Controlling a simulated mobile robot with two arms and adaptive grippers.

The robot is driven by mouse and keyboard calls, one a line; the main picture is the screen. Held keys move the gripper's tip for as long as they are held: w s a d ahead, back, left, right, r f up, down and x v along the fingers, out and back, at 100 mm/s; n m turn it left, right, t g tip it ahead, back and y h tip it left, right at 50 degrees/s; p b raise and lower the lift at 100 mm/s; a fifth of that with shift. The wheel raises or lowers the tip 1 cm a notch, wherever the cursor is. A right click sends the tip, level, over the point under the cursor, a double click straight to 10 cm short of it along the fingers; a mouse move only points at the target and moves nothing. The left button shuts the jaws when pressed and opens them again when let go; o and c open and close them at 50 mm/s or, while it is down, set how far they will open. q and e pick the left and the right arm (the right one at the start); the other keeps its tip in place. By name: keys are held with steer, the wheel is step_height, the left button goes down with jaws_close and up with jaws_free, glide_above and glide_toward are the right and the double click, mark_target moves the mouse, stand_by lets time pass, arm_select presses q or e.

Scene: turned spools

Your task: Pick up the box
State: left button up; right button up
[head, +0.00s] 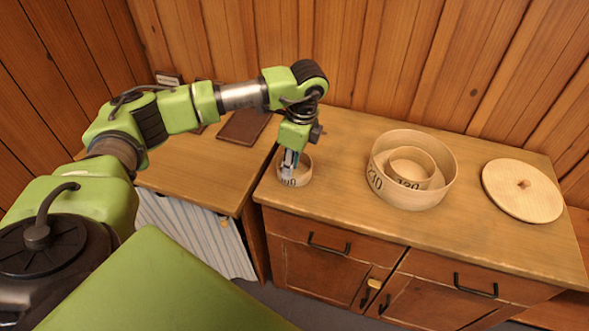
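A small round wooden box (303,174) with dark markings stands at the left end of the cabinet top. My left gripper (289,167) points down at it, with its fingers at the box's near left wall. The fingers look close together, but I cannot tell whether they are closed on the wall. A round wooden lid with a small knob (523,190) lies at the right. My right gripper is not in view.
The wooden cabinet (350,205) has dark handles on its front and a plank wall behind it. A lower table (190,180) with a dark brown flat item (244,126) is at the left. The cabinet top is clear between the small and large boxes.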

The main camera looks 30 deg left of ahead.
arm_select(q)
steer(key=f, duration=0.2)
steer(key=f+p, duration=0.1)
steer(key=shift+a+f, duration=0.35)
steer(key=shift+a, duration=0.05)
steer(key=shift+f, duration=0.5)
jaws_close()
steer(key=shift+w+r, duration=0.1)
steer(key=shift+r, duration=0.05)
